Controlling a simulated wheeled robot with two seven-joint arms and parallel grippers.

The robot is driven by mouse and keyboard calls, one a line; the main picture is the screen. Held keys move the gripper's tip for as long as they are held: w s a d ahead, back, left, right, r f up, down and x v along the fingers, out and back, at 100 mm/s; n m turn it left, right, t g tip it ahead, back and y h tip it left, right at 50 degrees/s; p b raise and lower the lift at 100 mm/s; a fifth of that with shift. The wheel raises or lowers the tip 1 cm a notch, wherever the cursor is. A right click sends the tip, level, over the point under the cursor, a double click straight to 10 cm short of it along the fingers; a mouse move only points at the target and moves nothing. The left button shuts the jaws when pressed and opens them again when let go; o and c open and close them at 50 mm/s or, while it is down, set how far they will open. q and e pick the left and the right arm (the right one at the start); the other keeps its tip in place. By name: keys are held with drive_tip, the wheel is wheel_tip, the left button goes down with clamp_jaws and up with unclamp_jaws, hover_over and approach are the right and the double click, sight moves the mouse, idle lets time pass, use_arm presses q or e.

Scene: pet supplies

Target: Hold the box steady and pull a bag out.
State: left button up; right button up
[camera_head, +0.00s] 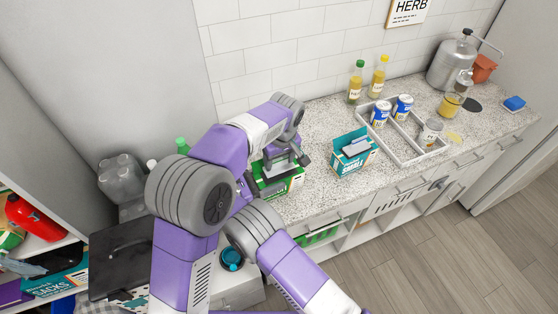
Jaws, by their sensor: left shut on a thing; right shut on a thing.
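A green box (291,187) stands near the counter's front edge, partly covered by my arms. A teal open box (350,160) labelled SMALL stands to its right, with a grey-white item (356,146) showing in its opening. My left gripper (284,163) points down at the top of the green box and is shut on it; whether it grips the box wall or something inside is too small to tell. My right arm comes up from the bottom, and its gripper is hidden behind my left arm. No pulled-out bag is visible.
A grey divided tray (402,148) with cans stands right of the teal box. Two bottles (356,84) stand near the wall, and a metal canister (452,62) is at the back right. Bare counter (325,118) shows behind the boxes. Clear bottles (120,178) stand at left.

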use_arm(q)
drive_tip(key=shift+r, duration=0.15)
drive_tip(key=shift+r, duration=1.9)
use_arm(e)
drive_tip(key=o, duration=1.6)
